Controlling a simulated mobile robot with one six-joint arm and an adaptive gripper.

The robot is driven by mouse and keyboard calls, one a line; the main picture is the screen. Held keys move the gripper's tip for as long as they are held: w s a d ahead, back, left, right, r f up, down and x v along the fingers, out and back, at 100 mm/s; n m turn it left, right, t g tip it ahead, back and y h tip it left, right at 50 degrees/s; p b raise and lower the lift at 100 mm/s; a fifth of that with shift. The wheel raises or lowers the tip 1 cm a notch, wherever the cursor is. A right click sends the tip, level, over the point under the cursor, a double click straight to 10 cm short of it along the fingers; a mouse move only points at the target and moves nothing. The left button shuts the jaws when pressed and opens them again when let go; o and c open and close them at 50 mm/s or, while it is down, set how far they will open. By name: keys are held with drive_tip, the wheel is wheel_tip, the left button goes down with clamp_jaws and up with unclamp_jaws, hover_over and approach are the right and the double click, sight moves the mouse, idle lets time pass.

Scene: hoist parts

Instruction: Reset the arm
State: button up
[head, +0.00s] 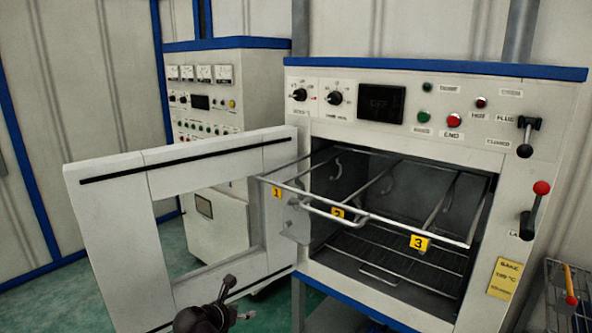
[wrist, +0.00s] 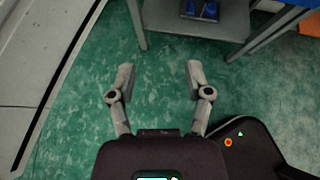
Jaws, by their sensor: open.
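My gripper (head: 228,299) shows at the bottom of the head view, in front of the lower part of the open oven door. In the wrist view my gripper (wrist: 158,80) points down over the green floor. Its two grey fingers are spread wide, with nothing between them. Part of my arm is cut off by the lower edge of the head view.
The oven (head: 440,90) has its white door (head: 110,215) swung open to the left. A wire rack (head: 300,188) with hooks and yellow tags 1, 2 and 3 sticks out of the chamber. A control cabinet (head: 212,145) stands behind. A wire basket (head: 557,300) is at the right.

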drive_tip(key=s+d+f+m+g+y, duration=0.2)
drive_tip(key=d+f+m+g, duration=0.1)
drive_tip(key=d+m, duration=0.7)
drive_tip(key=s+d+f+m+g+y, duration=0.1)
drive_tip(key=s+d+f+m+g, duration=0.1)
drive_tip(key=d+m, duration=0.8)
drive_tip(key=s+d+f+m+g+y, duration=0.2)
drive_tip(key=s+d+f+m+g, duration=0.1)
drive_tip(key=d+m, duration=0.7)
drive_tip(key=shift+s+d+f+m+g+y, duration=0.3)
drive_tip(key=shift+d+g, duration=0.6)
drive_tip(key=shift+c, duration=0.6)
drive_tip(key=shift+d, duration=0.1)
